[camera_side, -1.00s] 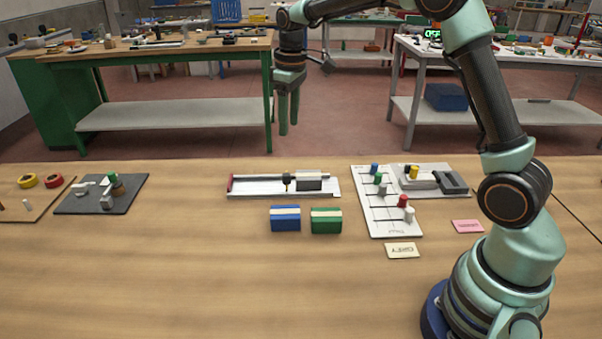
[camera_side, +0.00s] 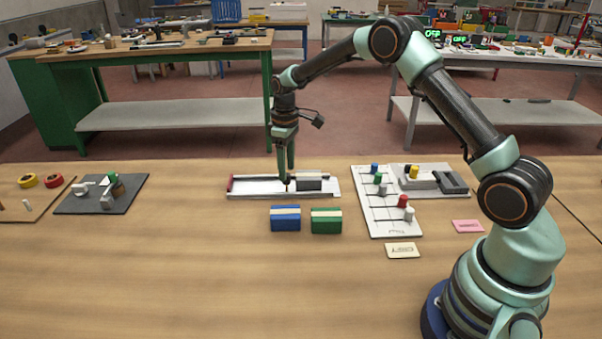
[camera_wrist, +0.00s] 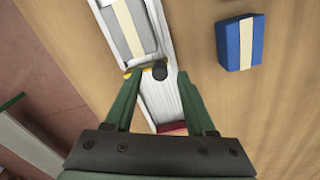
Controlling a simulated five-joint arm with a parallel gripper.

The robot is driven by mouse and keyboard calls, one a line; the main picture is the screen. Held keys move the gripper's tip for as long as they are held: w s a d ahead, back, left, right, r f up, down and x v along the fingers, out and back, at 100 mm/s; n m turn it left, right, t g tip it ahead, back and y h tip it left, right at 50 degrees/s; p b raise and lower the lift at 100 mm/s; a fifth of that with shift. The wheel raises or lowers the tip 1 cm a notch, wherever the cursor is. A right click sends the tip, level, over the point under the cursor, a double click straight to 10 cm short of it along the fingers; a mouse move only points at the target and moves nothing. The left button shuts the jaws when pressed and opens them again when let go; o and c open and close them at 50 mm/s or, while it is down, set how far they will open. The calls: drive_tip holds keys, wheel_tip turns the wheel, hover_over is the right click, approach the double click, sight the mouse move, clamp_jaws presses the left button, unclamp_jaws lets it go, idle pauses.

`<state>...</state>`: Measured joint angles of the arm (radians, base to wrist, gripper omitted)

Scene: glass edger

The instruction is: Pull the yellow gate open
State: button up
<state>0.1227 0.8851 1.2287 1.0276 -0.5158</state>
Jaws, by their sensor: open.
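The white slide track (camera_side: 255,187) lies on the wooden table, with a red end at its left and a grey block (camera_side: 310,183) at its right. My gripper (camera_side: 286,179) points down at the middle of this track. In the wrist view my open gripper (camera_wrist: 160,74) has its fingertips on either side of a dark round knob (camera_wrist: 159,71). A small bit of the yellow gate (camera_wrist: 127,71) shows by the left fingertip, at the end of the grey block (camera_wrist: 122,32).
A blue block (camera_side: 285,218) and a green block (camera_side: 326,221) stand in front of the track. A white board with coloured knobs (camera_side: 378,222) and a grey fixture (camera_side: 455,182) lie to the right. A dark plate with parts (camera_side: 75,202) lies left. Table between is clear.

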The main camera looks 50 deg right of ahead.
drive_tip(key=shift+f, duration=1.1)
clamp_jaws()
idle(0.7)
